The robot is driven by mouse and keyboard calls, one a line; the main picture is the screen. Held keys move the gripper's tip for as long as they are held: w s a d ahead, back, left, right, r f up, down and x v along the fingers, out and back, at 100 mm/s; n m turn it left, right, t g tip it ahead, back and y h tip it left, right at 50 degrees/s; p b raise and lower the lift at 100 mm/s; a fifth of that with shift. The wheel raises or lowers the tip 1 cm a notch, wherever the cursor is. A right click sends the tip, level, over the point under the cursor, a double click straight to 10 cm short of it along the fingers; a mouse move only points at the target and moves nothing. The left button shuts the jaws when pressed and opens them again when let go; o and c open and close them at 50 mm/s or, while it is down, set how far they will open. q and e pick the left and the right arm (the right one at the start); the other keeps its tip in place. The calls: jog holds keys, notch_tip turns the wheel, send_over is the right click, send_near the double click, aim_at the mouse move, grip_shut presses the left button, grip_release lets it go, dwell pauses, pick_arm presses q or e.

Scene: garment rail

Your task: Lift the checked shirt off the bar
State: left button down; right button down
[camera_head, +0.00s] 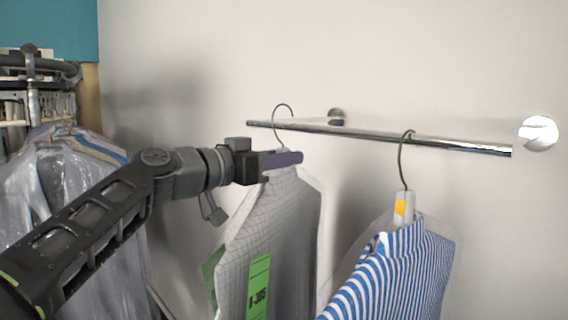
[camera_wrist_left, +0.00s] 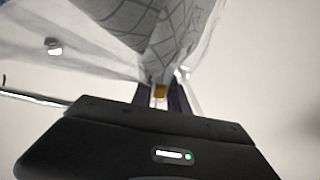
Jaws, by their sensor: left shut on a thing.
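The checked shirt (camera_head: 270,215), grey-white with a fine grid, hangs in a clear cover with a green tag (camera_head: 258,285). My left gripper (camera_head: 285,159) is shut at the neck of its hanger, just above the collar. The hanger's wire hook (camera_head: 283,110) rises from the gripper, its curved top visibly above the bar (camera_head: 350,132); I cannot tell whether its tip is clear of the bar's line. My right gripper is not in view.
A blue-and-white striped shirt (camera_head: 395,275) hangs from the bar to the right, its hook (camera_head: 402,160) over the bar. The bar's round wall mounts (camera_head: 538,133) are on the white wall. A rack of bagged clothes (camera_head: 60,180) stands at the left.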

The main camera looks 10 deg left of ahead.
pick_arm(q)
jog(key=shift+r, duration=0.35)
jog(key=shift+a, duration=0.1)
jog(key=shift+s+a+f+b, duration=0.1)
jog(key=shift+s+a+b, duration=0.15)
jog(key=shift+s+b, duration=0.2)
jog(key=shift+b+v, duration=1)
jog(key=shift+v, duration=0.6)
jog(key=shift+b+v, duration=0.7)
jog(key=shift+v, duration=0.7)
